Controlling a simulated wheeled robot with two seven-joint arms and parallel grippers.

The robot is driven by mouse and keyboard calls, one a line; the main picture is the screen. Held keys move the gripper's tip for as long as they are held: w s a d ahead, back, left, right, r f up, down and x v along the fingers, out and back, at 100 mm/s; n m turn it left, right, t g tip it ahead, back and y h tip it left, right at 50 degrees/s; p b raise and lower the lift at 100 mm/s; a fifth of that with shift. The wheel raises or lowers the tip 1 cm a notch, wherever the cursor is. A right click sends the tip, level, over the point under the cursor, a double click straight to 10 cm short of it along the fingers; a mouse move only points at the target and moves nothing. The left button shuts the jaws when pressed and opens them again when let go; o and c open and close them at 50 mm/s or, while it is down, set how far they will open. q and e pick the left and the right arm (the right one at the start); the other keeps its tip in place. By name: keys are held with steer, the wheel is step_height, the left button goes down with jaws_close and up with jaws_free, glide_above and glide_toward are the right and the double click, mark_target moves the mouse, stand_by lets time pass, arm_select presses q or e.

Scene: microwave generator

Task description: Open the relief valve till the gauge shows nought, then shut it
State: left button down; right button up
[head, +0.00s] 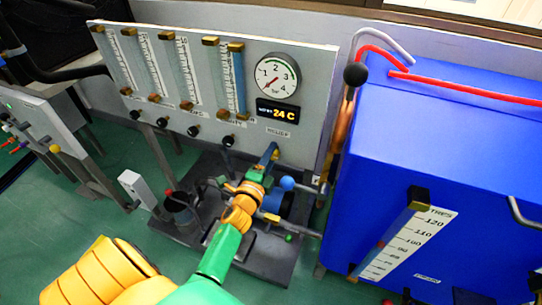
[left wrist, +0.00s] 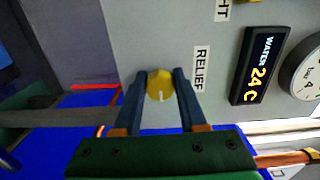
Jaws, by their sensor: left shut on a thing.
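The relief valve knob (left wrist: 160,84) is round and yellow, with a pale mark on its face. It sits on the grey panel beside the RELIEF label (left wrist: 200,70). My left gripper (head: 271,150) is at the panel below the same label in the head view, and hides the knob there. In the left wrist view its two blue-grey fingers (left wrist: 160,76) are shut on the knob, one on each side. The round white gauge (head: 276,76) is above the label. Its red needle points to the lower left, near the 1; the exact reading is too small to tell. My right gripper is not in view.
A display (head: 278,113) reading 24 C sits under the gauge. Several flow tubes with black knobs (head: 228,141) are left of the valve.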

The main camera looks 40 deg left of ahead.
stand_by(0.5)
arm_select(q)
steer(key=shift+c, duration=2.3)
jaws_free()
steer(key=v, duration=0.7)
